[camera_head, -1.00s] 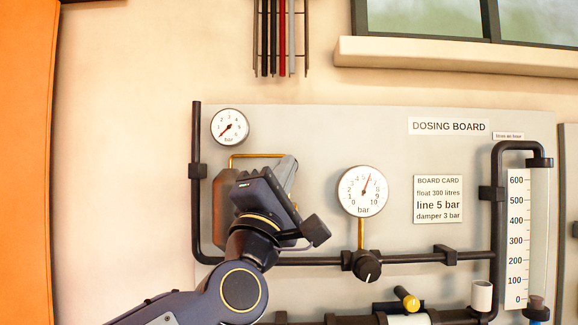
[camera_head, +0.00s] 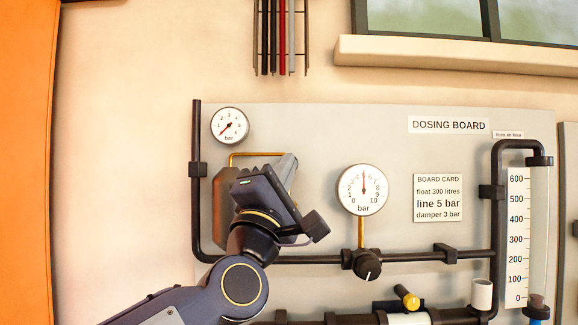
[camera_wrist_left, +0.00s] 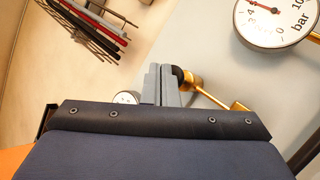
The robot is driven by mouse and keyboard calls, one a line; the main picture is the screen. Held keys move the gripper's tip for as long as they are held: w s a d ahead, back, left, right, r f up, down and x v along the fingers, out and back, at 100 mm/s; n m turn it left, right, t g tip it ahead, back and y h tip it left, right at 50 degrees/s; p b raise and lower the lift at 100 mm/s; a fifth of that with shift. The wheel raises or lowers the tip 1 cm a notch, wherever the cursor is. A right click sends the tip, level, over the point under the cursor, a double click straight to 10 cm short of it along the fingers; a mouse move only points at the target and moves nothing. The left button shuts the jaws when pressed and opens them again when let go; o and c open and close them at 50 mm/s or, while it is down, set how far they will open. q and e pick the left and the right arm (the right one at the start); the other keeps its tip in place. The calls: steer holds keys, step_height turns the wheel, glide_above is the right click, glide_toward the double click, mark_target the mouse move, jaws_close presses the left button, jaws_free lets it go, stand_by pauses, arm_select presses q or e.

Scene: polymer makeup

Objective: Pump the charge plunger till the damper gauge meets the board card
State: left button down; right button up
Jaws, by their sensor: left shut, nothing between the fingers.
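The small damper gauge (camera_head: 229,125) is at the board's upper left, with its needle at the low end near 0. The board card (camera_head: 438,198) reads float 300 litres, line 5 bar, damper 3 bar. My left gripper (camera_head: 288,165) is shut and empty in front of the brown vessel (camera_head: 221,205), hiding much of it. In the left wrist view, the shut grey fingers (camera_wrist_left: 161,82) are beside a brass piece with a dark end (camera_wrist_left: 191,81); I cannot tell whether they touch. I cannot clearly identify the charge plunger.
The line gauge (camera_head: 363,190) reads about 5, above a black knob (camera_head: 367,265). A yellow-ended handle (camera_head: 409,300) is lower on the board. Dark pipes (camera_head: 320,259) cross it. A scaled tube (camera_head: 539,220) stands at right. Hanging rods (camera_head: 282,40) are above.

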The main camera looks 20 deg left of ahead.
arm_select(q)
steer(key=shift+w+a+b, duration=0.25)
steer(key=shift+w, duration=0.6)
steer(key=shift+w+a+b, duration=0.25)
steer(key=shift+w, duration=0.6)
stand_by(1.4)
steer(key=shift+s, duration=0.15)
steer(key=s, duration=0.1)
steer(key=s+d, duration=0.1)
steer(key=s, duration=0.1)
steer(key=shift+s+b, duration=0.25)
steer(key=shift+b, duration=0.05)
stand_by(0.4)
steer(key=shift+s+d, duration=0.25)
steer(key=shift+s, duration=0.55)
steer(key=shift+s+d, duration=0.25)
steer(key=shift+s, duration=0.55)
steer(key=shift+s+d, duration=0.25)
steer(key=shift+s, duration=0.55)
